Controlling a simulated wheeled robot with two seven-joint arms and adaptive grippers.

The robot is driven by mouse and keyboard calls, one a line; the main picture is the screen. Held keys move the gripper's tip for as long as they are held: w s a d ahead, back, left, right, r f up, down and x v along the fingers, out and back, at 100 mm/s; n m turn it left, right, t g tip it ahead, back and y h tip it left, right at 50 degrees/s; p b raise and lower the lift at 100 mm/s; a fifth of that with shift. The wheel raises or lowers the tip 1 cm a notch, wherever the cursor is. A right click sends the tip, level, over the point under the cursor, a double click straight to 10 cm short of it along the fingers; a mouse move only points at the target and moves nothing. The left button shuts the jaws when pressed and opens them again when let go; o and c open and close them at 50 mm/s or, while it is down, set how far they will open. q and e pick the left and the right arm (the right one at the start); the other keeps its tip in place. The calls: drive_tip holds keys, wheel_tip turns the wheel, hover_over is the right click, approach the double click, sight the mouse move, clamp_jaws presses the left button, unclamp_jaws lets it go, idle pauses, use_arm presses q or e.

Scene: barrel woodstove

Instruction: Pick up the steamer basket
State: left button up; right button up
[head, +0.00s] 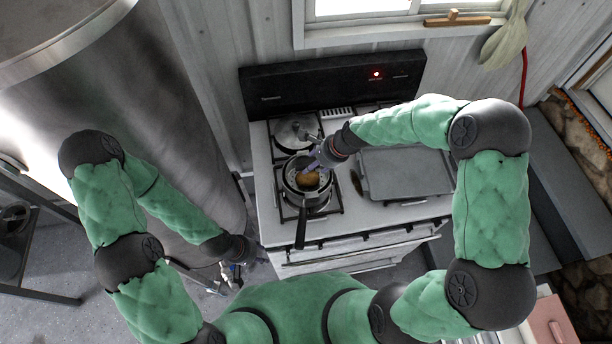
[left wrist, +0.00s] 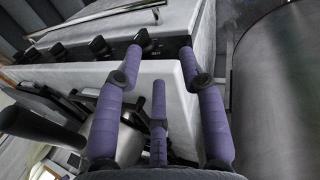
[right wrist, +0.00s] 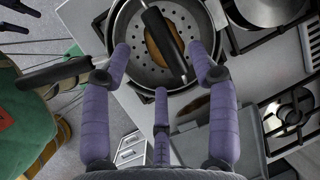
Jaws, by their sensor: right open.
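The steamer basket (right wrist: 135,70) is a perforated metal bowl with a black upright handle (right wrist: 166,45) over it. It sits inside a saucepan on the stove, with a round brown item (right wrist: 160,40) in it. In the head view the basket (head: 297,184) is partly hidden by my right gripper (head: 313,167). In the right wrist view that gripper (right wrist: 160,70) is open, its purple fingers spread over the basket's near side, with the black handle between and beyond the fingertips. Whether they touch is unclear. My left gripper (head: 232,276) is low beside the stove's front left; its fingers (left wrist: 160,60) are apart and empty.
The saucepan's long black handle (head: 301,228) points toward me. A lidded pot (head: 291,132) stands behind on the stove. A flat grey griddle (head: 405,175) covers the right side. A large metal cylinder (head: 150,110) stands close on the left. The back panel (head: 330,82) rises behind.

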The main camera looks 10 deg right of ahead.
drive_tip(key=x, duration=0.5)
drive_tip(key=shift+w+f, duration=0.25)
drive_tip(key=shift+w, duration=0.05)
drive_tip(key=shift+s, duration=0.15)
drive_tip(key=shift+c, duration=0.9)
clamp_jaws()
